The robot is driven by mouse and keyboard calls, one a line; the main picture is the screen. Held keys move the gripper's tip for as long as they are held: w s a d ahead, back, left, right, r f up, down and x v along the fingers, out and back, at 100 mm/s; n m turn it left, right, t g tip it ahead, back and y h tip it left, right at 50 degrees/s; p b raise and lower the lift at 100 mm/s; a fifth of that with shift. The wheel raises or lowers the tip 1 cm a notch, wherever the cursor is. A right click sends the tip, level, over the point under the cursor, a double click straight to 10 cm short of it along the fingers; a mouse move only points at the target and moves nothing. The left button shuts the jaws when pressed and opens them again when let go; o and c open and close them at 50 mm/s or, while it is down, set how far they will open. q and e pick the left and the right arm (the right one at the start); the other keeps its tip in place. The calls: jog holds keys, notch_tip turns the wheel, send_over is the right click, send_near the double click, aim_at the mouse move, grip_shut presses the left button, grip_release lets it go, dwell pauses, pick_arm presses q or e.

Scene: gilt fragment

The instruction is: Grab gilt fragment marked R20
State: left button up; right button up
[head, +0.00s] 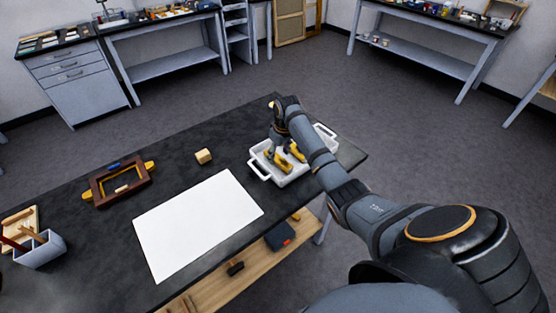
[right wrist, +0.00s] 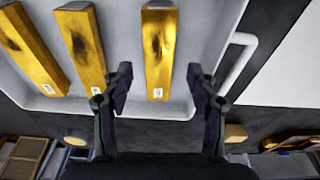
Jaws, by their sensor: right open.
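Several gilt fragments lie in a white tray (head: 256,168) on the dark table. In the right wrist view, three long golden bars show, each with a small white label: a left one (right wrist: 32,52), a middle one (right wrist: 82,45) and a right one (right wrist: 158,45). The lettering is too small to read, so I cannot tell which is R20. My right gripper (right wrist: 158,88) is open and empty, its fingers spread to either side of the right bar's near end. In the head view my right gripper (head: 277,143) is over the tray. My left gripper is not in view.
A white sheet (head: 198,225) covers the table middle. A small wooden block (head: 204,156) and a brown frame with yellow clamps (head: 119,186) lie left of the tray. A tool holder (head: 40,250) stands far left. The tray's walls and handle (right wrist: 238,62) surround the bars.

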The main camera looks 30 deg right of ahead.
jog(key=shift+w+f, duration=0.15)
jog(key=shift+f, duration=0.55)
jog(key=shift+w+f, duration=0.1)
jog(key=shift+f, duration=0.55)
grip_shut()
jog(key=shift+r, duration=0.1)
